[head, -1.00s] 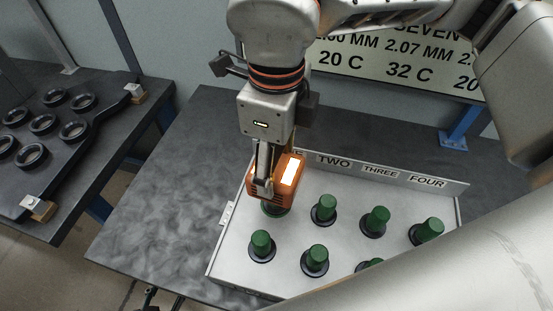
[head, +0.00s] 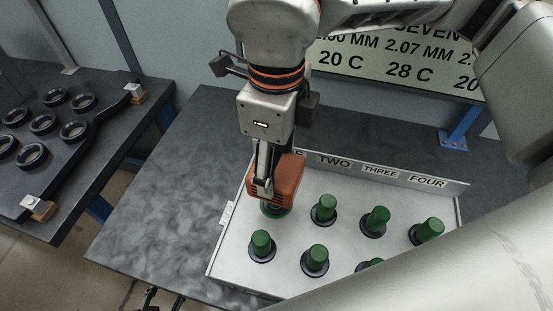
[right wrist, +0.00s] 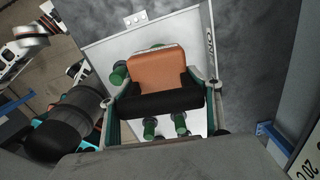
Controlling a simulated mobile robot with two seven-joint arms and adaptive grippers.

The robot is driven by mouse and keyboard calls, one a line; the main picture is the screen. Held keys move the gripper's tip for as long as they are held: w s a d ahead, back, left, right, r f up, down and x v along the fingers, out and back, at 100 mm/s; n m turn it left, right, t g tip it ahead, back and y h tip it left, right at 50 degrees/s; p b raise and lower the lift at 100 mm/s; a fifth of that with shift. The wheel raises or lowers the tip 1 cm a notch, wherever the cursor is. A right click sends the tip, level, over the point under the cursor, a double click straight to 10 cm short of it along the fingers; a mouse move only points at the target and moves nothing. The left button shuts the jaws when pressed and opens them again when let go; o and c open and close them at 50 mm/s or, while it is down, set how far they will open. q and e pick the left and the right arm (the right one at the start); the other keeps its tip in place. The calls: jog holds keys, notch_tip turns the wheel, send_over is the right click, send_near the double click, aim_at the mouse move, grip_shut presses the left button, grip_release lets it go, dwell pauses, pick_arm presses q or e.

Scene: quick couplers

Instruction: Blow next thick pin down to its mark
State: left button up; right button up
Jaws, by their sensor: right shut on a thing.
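My right gripper (head: 264,178) is shut on an orange and black tool (head: 288,178). The tool is over the left end of the back row, and a green pin (head: 274,212) shows just below it, mostly hidden. I cannot tell whether they touch. The tool also fills the middle of the right wrist view (right wrist: 155,68). Other green pins (head: 323,208) stand in dark collars on the pale plate (head: 232,272). Labels TWO, THREE and FOUR show on its back rail; the leftmost label is mostly covered. The wall display (head: 400,62) reads 2.07 MM and 28 C in its middle column. My left gripper is not seen.
A side table at the left holds a dark rack (head: 75,160) with several black rings (head: 43,123). The dark bench (head: 150,215) is bare left of the plate. My own pale arm link covers the lower right and hides some pins.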

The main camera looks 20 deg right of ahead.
aim_at(276, 150)
jog(key=shift+s+f, duration=0.2)
jog(key=shift+f, duration=0.05)
jog(key=shift+w+r+p, duration=0.2)
jog(key=shift+r+p, duration=0.6)
jog(key=shift+r, duration=1.15)
dwell(5.8)
